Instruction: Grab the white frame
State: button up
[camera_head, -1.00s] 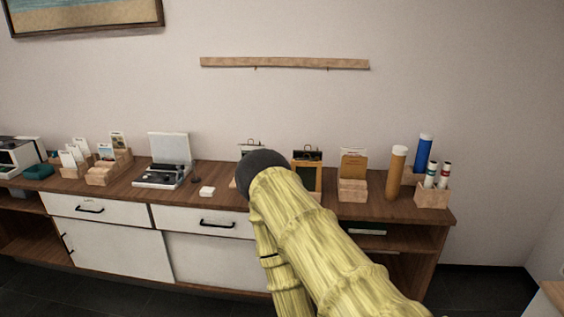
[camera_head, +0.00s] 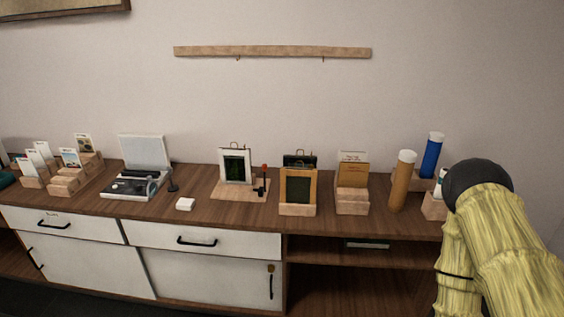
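The white frame (camera_head: 235,149) stands upright on the sideboard, a little right of the picture's middle left, with a dark green panel inside it. It stands on a flat light wooden board (camera_head: 228,192). A small dark tool-like item with a red top (camera_head: 264,172) stands at its right. Part of my arm (camera_head: 500,230), yellow and ribbed with a dark rounded end, is at the right side, well apart from the frame. My gripper's fingers do not show.
The brown sideboard (camera_head: 225,213) has a wooden-framed dark panel (camera_head: 298,187) right of the white frame, then a card holder (camera_head: 352,200) and upright tubes (camera_head: 403,180). A rail (camera_head: 270,52) hangs above.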

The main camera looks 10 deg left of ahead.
aim_at(235, 163)
jog(key=z, duration=0.05)
jog(key=i, duration=0.8)
jog(key=u, duration=0.8)
jog(key=i, duration=0.6)
jog(key=u, duration=0.6)
